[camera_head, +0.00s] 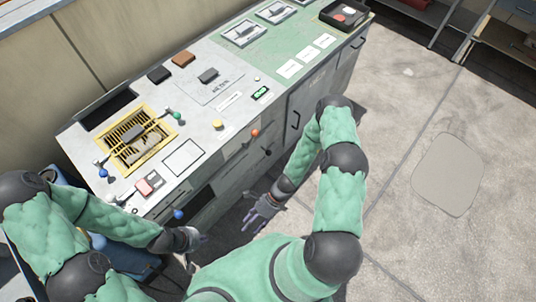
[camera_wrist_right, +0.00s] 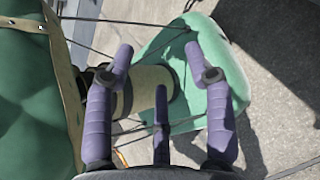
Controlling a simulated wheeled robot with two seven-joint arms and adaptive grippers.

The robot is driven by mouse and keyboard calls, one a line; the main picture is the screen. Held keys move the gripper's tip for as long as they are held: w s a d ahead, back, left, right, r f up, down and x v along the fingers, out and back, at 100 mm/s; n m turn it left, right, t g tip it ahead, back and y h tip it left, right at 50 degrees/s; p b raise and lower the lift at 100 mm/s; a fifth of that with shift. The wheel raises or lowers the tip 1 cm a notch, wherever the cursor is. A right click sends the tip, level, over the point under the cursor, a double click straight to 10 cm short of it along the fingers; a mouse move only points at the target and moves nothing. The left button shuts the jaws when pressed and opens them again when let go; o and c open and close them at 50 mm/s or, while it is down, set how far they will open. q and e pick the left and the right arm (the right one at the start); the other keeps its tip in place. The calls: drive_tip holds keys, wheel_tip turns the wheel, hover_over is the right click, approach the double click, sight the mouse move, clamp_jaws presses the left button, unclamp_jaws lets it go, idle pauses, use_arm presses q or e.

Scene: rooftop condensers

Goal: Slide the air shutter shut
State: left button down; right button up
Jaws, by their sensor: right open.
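A yellow-framed grille with dark slots (camera_head: 120,130), which looks like the air shutter, lies on the left part of the grey console top. Grey pieces lie across its slots, leaving some slots dark and uncovered. My left gripper (camera_head: 192,238) is in front of the console at lower left, apart from the grille; its fingers are too small to judge. My right gripper (camera_head: 256,217) hangs in front of the console's face, open and empty, apart from it. Its purple fingers are spread in the right wrist view (camera_wrist_right: 160,62). The shutter is not visible in the wrist view.
Small knobs and levers surround the grille, including a green knob (camera_head: 177,115) and a blue knob (camera_head: 179,214). A dark block on a plate (camera_head: 208,75) and a black tray (camera_head: 343,14) are further along. Open floor (camera_head: 400,120) lies right; shelving stands at upper right.

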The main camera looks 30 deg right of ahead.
drive_tip(key=w+d+f+m+t+y, duration=0.1)
drive_tip(key=w+f+m+t+y, duration=0.15)
drive_tip(key=w+m+t, duration=0.4)
drive_tip(key=m+t+h+b, duration=0.2)
drive_tip(key=m+t+h, duration=0.8)
drive_tip(key=m+t, duration=0.65)
approach(269, 152)
drive_tip(key=w+g+b, duration=0.1)
drive_tip(key=w, duration=0.2)
drive_tip(key=w+m+g+b, duration=0.1)
drive_tip(key=w, duration=0.2)
drive_tip(key=w+a+r+m+g, duration=0.1)
drive_tip(key=w, duration=0.3)
drive_tip(key=shift+w+r+b, duration=0.1)
drive_tip(key=shift+b, duration=0.3)
drive_tip(key=shift+c, duration=0.3)
clamp_jaws()
